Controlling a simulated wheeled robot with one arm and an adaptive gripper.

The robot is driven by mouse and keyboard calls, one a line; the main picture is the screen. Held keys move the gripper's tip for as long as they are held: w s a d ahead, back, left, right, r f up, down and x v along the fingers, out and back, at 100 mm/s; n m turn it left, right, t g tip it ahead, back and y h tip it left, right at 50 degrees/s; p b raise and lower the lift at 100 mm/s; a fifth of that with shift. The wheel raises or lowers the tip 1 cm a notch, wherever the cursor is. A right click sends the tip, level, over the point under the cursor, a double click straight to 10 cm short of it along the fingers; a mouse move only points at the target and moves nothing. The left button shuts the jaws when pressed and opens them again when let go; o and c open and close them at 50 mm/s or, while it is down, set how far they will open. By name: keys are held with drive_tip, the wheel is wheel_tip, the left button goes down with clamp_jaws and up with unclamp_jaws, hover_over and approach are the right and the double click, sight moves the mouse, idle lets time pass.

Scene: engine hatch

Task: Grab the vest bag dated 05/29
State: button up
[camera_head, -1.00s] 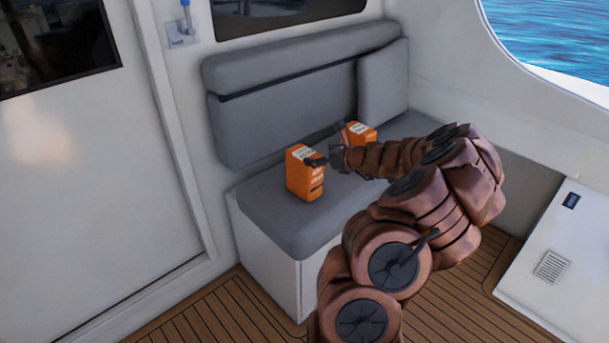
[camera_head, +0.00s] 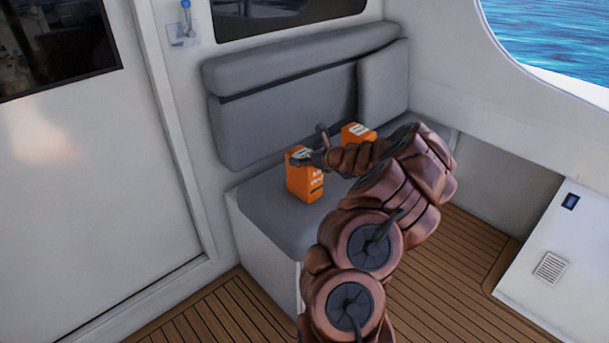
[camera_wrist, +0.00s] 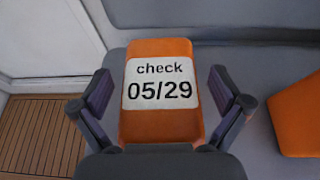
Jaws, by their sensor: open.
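The orange vest bag dated 05/29 (camera_wrist: 158,122) stands upright on the grey seat, with a white label reading "check 05/29" on its top in the wrist view. In the head view this bag (camera_head: 304,186) is the left one of two. My gripper (camera_wrist: 163,105) is open, with one finger on each side of the bag. Whether the fingers touch it I cannot tell. In the head view my gripper (camera_head: 308,157) is at the bag's top and partly hides its label.
A second orange bag (camera_head: 357,132) stands further back right on the seat; its edge shows in the wrist view (camera_wrist: 299,115), its date hidden. The grey bench seat (camera_head: 262,205) has a backrest (camera_head: 285,110) behind. A white wall and door (camera_head: 90,180) are at left.

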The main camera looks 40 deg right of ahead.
drive_tip(key=c, duration=1.8)
drive_tip(key=shift+o, duration=0.2)
drive_tip(key=shift+r, duration=0.1)
